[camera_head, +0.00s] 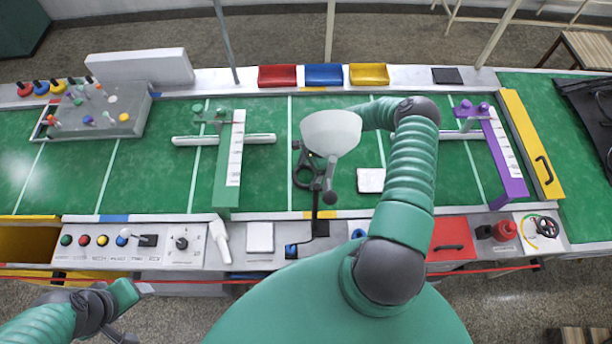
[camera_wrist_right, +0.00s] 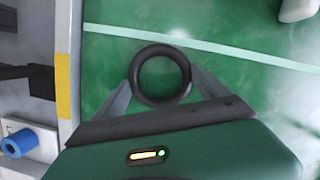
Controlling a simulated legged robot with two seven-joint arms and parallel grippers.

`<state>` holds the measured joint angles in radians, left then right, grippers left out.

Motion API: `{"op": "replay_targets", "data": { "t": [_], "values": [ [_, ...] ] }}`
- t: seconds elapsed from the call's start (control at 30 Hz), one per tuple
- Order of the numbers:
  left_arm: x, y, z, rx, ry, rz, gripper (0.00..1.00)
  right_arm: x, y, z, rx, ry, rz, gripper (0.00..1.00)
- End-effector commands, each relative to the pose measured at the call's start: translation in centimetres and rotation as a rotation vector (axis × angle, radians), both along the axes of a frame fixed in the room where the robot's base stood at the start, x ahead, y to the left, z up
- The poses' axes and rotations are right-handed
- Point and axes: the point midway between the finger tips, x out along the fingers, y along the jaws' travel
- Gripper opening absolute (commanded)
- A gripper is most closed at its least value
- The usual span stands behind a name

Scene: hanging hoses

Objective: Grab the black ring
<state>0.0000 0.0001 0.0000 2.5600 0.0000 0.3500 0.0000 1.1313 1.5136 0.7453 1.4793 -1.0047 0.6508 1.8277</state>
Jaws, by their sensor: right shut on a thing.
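The black ring (camera_wrist_right: 160,49) sits between the two grey fingers of my right gripper (camera_wrist_right: 162,82) in the right wrist view, over the green surface. The fingers touch it on its left and right sides, and its hole faces the camera. In the head view my right gripper (camera_head: 318,168) is over the middle of the table, partly hidden by my pale wrist. A dark ring shape shows beside it, too small to make out well. My left gripper (camera_head: 138,290) is at the lower left, in front of the table, with its fingers hard to make out.
A green bracket (camera_head: 228,165) with a white bar stands left of the right gripper, and a purple bracket (camera_head: 505,160) stands to the right. A control panel (camera_head: 140,242) with buttons runs along the front edge. Red, blue and yellow bins (camera_head: 323,75) line the back.

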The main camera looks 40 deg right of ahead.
Motion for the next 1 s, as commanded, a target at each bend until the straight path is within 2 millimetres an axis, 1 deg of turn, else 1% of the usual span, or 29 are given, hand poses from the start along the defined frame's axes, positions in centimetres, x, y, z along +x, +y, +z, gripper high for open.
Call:
{"op": "replay_targets", "data": {
  "t": [0.03, 0.07, 0.1, 0.3, 0.43, 0.53, 0.7, 0.8, 0.9, 1.0],
  "values": [
    [0.0, 0.0, 0.0, 0.0, 0.0, 0.0, 0.62, 0.0, 0.0, 0.0, 0.0, 0.0, 0.0, 0.47],
    [0.0, 0.0, 0.0, 0.0, 0.0, 0.0, 0.62, 0.0, 0.0, 0.0, 0.0, 0.0, 0.0, 0.43],
    [0.0, 0.0, 0.0, 0.0, 0.0, 0.0, 0.62, 0.0, 0.0, 0.0, 0.0, 0.0, 0.0, 0.43],
    [0.0, 0.0, 0.0, 0.0, 0.0, 0.0, 0.62, 0.0, 0.0, 0.1, 0.0, -0.001, 0.0, 0.43],
    [0.0, 0.0, -0.2, 0.0, 0.0, 0.0, 0.62, 0.1, -0.1, 1.1, -0.003, -0.002, 0.001, 0.43],
    [0.0, 0.0, -0.4, 0.0, 0.0, 0.0, 0.62, 0.1, -0.2, 2.8, -0.006, -0.002, 0.002, 0.43],
    [0.0, 0.0, -1.0, 0.0, 0.0, 0.0, 0.62, 0.1, -0.2, 7.1, -0.006, -0.003, 0.002, 0.43],
    [0.0, 0.0, -1.2, 0.0, 0.0, 0.0, 0.62, 0.1, -0.1, 8.9, -0.004, -0.003, 0.001, 0.43],
    [0.0, 0.0, -1.3, 0.0, 0.0, 0.0, 0.62, 0.0, -0.1, 9.8, -0.002, -0.001, -0.001, 0.43],
    [0.0, 0.0, -1.3, 0.0, 0.0, 0.0, 0.62, 0.0, 0.0, 10.1, 0.0, 0.0, 0.002, 0.43]
  ]
}}
